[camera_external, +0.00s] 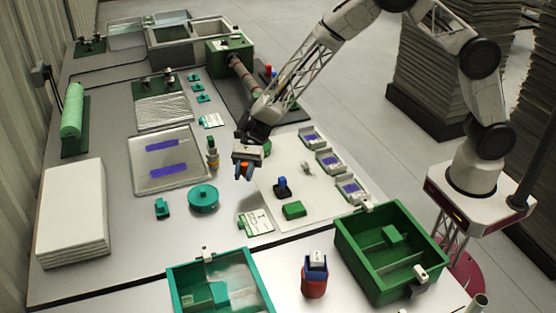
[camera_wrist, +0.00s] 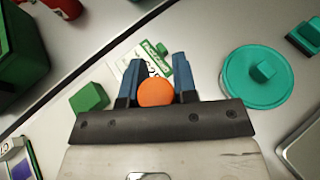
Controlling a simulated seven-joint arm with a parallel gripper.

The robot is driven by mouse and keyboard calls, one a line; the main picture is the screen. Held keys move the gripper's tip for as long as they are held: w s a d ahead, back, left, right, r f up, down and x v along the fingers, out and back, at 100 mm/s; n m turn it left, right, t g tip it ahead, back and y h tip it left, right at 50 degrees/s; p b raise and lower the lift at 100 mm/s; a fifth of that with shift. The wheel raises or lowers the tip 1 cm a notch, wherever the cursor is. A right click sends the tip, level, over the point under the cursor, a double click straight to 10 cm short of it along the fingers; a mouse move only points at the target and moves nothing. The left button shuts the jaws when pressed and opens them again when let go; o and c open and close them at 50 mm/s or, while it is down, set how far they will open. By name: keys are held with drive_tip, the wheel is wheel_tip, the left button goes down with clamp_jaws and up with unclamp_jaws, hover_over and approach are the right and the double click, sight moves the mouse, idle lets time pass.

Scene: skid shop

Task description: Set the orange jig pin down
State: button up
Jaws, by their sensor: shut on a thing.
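The orange jig pin (camera_wrist: 156,92) shows as a round orange end between the two blue fingers of my gripper (camera_wrist: 158,80) in the wrist view. The fingers are shut on it. In the external view my gripper (camera_external: 244,172) hangs above the middle of the table, with a little orange of the pin showing between the fingers. It is left of the white mat and above and right of the teal round lidded piece (camera_external: 203,198). The pin's lower end is hidden.
A green block (camera_external: 293,210) and a blue-topped dark piece (camera_external: 282,187) stand on the white mat (camera_external: 268,190). A green and white card (camera_external: 256,222) lies nearer the front. Green bins (camera_external: 345,240) and (camera_external: 175,290) line the front edge. A bottle (camera_external: 212,155) stands close left of my gripper.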

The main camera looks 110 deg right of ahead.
drive_tip(key=w+a+m+t+h, duration=0.1)
drive_tip(key=a+m+t+h, duration=0.2)
drive_tip(key=a, duration=0.6)
drive_tip(key=w+a+f+m+t+h, duration=0.1)
drive_tip(key=a+m+h, duration=0.3)
drive_tip(key=a, duration=0.5)
drive_tip(key=shift+w+a+f+m+t, duration=0.25)
drive_tip(key=shift+w+m+t, duration=0.35)
drive_tip(key=shift+w+t, duration=0.25)
drive_tip(key=shift+s, duration=0.1)
drive_tip(key=shift+r, duration=0.15)
wheel_tip(320, 180, up, 8)
drive_tip(key=shift+f+n, duration=0.25)
drive_tip(key=shift+n, duration=0.05)
drive_tip(key=shift+s+n+y, duration=0.1)
drive_tip(key=shift+n+y, duration=0.2)
drive_tip(key=shift+y, duration=0.2)
